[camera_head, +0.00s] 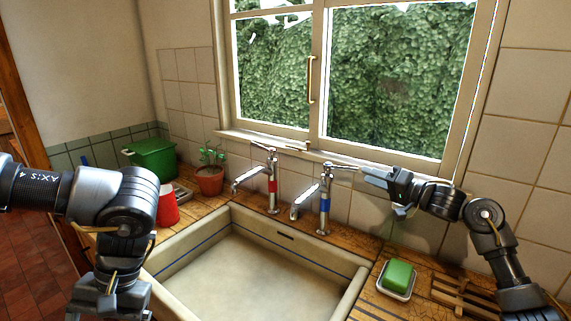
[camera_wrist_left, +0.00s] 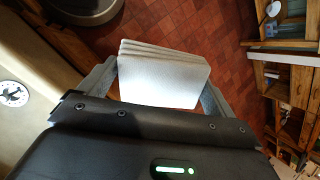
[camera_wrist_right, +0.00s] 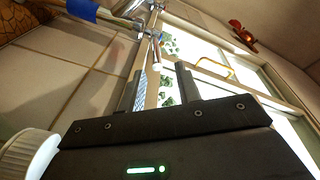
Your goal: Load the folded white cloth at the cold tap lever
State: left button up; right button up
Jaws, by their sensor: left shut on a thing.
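The folded white cloth (camera_wrist_left: 165,78) is a thick stack of layers between the fingers of my left gripper (camera_wrist_left: 160,84), which is shut on it. The cloth is out of sight in the head view, where my left wrist hangs left of the sink. The cold tap (camera_head: 324,205) has a blue band and stands at the back right of the sink. Its lever (camera_head: 342,166) points right, towards my right gripper (camera_head: 372,178). The right gripper (camera_wrist_right: 161,78) has its fingers apart with no object held; the lever's end shows just beyond them. I cannot tell whether they touch.
The hot tap (camera_head: 272,187) has a red band. Beside the sink (camera_head: 240,268) stand a red cup (camera_head: 168,207), a potted plant (camera_head: 209,178) and a green bin (camera_head: 153,157). A green soap (camera_head: 398,274) in a dish and a wooden rack (camera_head: 462,295) lie at right. The window is behind.

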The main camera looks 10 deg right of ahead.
aim_at(350, 169)
jog(key=p+x, duration=0.1)
jog(key=x, duration=0.5)
jog(key=shift+d+f, duration=0.2)
jog(key=shift+d, duration=0.05)
jog(key=shift+x, duration=0.8)
jog(key=shift+w+a, duration=0.2)
jog(key=shift+w, duration=0.1)
jog(key=shift+s, duration=0.15)
grip_shut()
